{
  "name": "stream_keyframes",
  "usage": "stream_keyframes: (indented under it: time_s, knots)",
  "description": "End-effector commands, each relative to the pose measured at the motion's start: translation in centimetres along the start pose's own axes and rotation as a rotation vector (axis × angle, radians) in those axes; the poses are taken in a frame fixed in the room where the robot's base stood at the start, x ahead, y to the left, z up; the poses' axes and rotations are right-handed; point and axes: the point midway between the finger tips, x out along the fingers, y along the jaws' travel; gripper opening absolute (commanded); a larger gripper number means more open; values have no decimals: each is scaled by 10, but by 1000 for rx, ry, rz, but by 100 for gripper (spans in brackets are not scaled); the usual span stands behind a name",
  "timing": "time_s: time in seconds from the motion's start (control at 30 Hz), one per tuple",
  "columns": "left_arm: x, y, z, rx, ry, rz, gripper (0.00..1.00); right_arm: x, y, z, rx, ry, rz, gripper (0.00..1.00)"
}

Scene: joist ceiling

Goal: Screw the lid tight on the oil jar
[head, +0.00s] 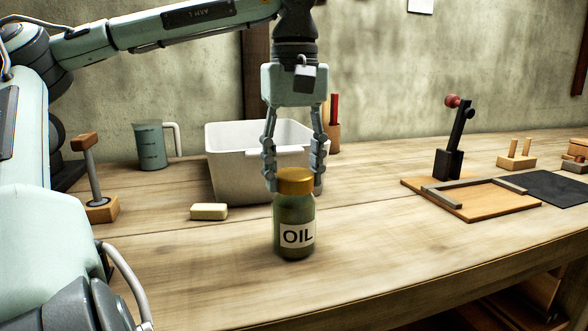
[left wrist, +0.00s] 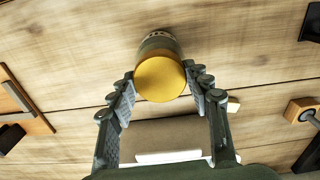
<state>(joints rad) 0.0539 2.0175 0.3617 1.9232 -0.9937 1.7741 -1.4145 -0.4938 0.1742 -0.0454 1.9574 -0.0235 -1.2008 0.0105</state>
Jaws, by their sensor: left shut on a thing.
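The oil jar (head: 295,225), dark green glass with a white OIL label, stands upright on the wooden bench. Its gold lid (head: 295,181) sits on the jar's mouth and looks level. I cannot tell how tight it is. My left gripper (head: 294,186) points down from above, shut on the lid with one finger at each side. In the left wrist view, the round lid top (left wrist: 160,79) lies between the fingertips and hides most of the jar (left wrist: 159,45). My right gripper is not in view.
A white tub (head: 235,170) stands close behind the jar. A soap-like block (head: 209,211) lies to its left, with a measuring jug (head: 150,146) and wooden stand (head: 97,205) beyond. A board with a lever clamp (head: 460,195) is at right. Bench front right is clear.

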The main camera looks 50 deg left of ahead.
Motion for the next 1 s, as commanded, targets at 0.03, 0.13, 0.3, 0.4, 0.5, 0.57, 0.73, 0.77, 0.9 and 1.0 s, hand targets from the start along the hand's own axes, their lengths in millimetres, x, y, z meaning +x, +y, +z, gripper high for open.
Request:
stream_keyframes:
  time_s: [0.03, 0.13, 0.3, 0.4, 0.5, 0.57, 0.73, 0.77, 0.9, 1.0]
  knots:
    - [0, 0, 0, 58, 0, 1, 3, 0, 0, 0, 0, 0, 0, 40]
    - [0, 0, 0, 141, 0, 2, 3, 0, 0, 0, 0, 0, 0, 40]
    - [-1, 0, 0, 155, 1, 2, 3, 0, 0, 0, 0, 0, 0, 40]
    - [-1, 0, 0, 157, 1, 2, 3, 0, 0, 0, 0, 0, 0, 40]
    - [0, 0, 0, 234, 0, 2, 3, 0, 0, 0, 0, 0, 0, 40]
    - [0, 0, 0, 311, 0, 2, 3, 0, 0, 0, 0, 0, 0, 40]
    - [0, 0, 0, 436, 1, 0, 3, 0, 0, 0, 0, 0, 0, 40]
    - [0, 0, 0, 438, 1, 0, 3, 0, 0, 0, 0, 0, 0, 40]
    - [0, 0, 0, 436, 1, 0, 3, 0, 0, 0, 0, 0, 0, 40]
    - [0, 0, 0, 435, 1, 1, 60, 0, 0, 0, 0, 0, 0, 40]
